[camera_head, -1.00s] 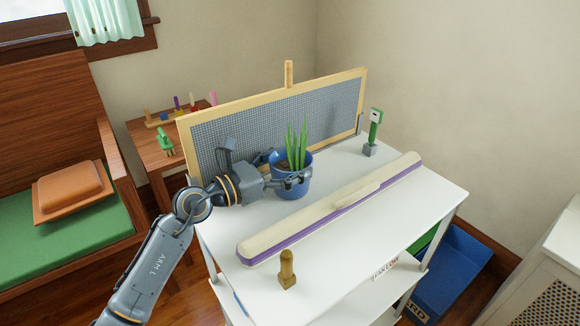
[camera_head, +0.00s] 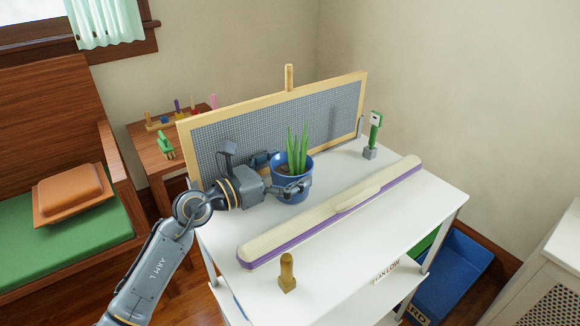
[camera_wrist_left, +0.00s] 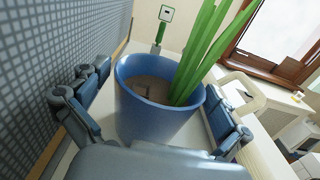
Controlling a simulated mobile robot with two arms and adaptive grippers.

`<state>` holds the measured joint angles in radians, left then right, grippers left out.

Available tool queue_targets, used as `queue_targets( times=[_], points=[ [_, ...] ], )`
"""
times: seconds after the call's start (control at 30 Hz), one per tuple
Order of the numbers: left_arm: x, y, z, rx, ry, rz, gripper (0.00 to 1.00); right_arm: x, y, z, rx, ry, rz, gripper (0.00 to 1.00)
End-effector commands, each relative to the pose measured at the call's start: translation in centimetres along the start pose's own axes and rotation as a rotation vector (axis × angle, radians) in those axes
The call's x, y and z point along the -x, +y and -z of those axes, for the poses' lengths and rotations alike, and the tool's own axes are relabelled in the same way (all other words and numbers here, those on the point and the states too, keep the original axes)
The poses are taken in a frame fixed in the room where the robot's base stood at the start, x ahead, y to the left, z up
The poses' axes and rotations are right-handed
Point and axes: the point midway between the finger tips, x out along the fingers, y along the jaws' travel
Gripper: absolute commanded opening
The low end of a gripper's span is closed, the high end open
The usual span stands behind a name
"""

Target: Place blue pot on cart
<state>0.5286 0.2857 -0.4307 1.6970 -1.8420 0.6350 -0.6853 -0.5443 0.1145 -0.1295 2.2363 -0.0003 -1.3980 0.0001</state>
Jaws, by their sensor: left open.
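The blue pot (camera_head: 292,187) holds a plant with upright green leaves. It stands upright on the white top of the cart (camera_head: 378,236), in front of the framed mesh board. My left gripper (camera_head: 282,174) is open, with its fingers on both sides of the pot. In the left wrist view the pot (camera_wrist_left: 150,110) sits between the spread fingers (camera_wrist_left: 152,118), and a gap shows at the left finger. Contact at the right finger is unclear. My right gripper is not in view.
The framed mesh board (camera_head: 225,139) stands close behind the gripper. A long cream and purple bar (camera_head: 330,211) lies across the cart top. The front right of the top is clear.

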Motion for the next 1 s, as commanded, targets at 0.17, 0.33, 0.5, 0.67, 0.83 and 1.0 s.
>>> queue_targets(
  times=[0.17, 0.33, 0.5, 0.67, 0.83, 1.0],
  points=[
    [2.7, 0.1, 0.0, -0.002, 0.002, -0.002, 1.00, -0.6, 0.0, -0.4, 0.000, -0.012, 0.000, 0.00],
    [6.5, 0.0, 0.0, -0.003, 0.003, -0.001, 1.00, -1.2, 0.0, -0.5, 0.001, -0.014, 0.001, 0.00],
    [9.7, 0.0, 0.1, -0.001, 0.003, -0.001, 1.00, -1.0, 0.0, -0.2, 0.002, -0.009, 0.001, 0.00],
    [11.5, 0.0, 0.0, 0.000, 0.001, -0.001, 1.00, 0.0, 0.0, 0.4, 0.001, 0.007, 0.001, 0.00],
    [12.0, 0.0, -0.1, -0.001, 0.000, 0.001, 1.00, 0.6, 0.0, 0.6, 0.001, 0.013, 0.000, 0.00],
    [12.0, 0.0, -0.1, -0.001, -0.001, 0.001, 1.00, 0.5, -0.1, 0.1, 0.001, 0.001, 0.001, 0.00]
  ],
)
